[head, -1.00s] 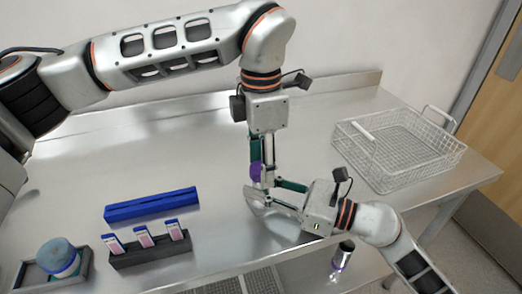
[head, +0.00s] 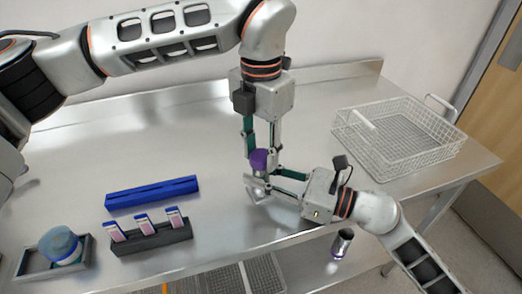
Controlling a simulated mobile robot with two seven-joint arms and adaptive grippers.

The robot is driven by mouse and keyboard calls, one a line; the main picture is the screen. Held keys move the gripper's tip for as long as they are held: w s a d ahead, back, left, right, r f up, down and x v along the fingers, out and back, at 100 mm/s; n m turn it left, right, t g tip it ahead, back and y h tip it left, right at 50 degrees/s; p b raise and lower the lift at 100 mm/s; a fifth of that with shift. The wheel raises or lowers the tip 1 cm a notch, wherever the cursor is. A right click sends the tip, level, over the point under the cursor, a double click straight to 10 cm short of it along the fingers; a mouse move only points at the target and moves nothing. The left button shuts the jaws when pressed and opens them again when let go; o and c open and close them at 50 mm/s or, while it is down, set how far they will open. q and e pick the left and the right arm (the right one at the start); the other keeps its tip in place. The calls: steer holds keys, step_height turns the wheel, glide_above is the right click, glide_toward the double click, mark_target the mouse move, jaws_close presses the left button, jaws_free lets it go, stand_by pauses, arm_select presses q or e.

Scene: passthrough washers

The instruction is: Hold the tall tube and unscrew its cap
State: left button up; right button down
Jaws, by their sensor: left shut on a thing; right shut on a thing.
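A purple cap (head: 259,158) shows on top of the tall tube in the middle of the table. The tube's body is mostly hidden by the fingers, so its length and contents do not show. My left gripper (head: 261,152) comes down from above, with a finger on each side of the cap, and is shut on it. My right gripper (head: 262,183) reaches in from the right, just below the cap, and is shut on the tube. The tube looks about upright between the two grippers.
A wire basket (head: 440,152) stands at the right back. A blue bar (head: 150,193), a dark rack (head: 152,240) with several pink-labelled pieces and a tray (head: 30,270) with a blue-topped jar (head: 62,248) are at left. A silver cylinder (head: 342,243) stands below the front edge.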

mark_target(261, 155)
arm_select(q)
steer(key=n, duration=0.3)
steer(key=shift+r, duration=0.15)
stand_by(0.6)
steer(key=shift+r, duration=0.95)
steer(key=shift+r, duration=2)
arm_select(e)
steer(key=c, duration=1.6)
jaws_free()
steer(key=shift+c, duration=0.2)
steer(key=shift+d, duration=0.15)
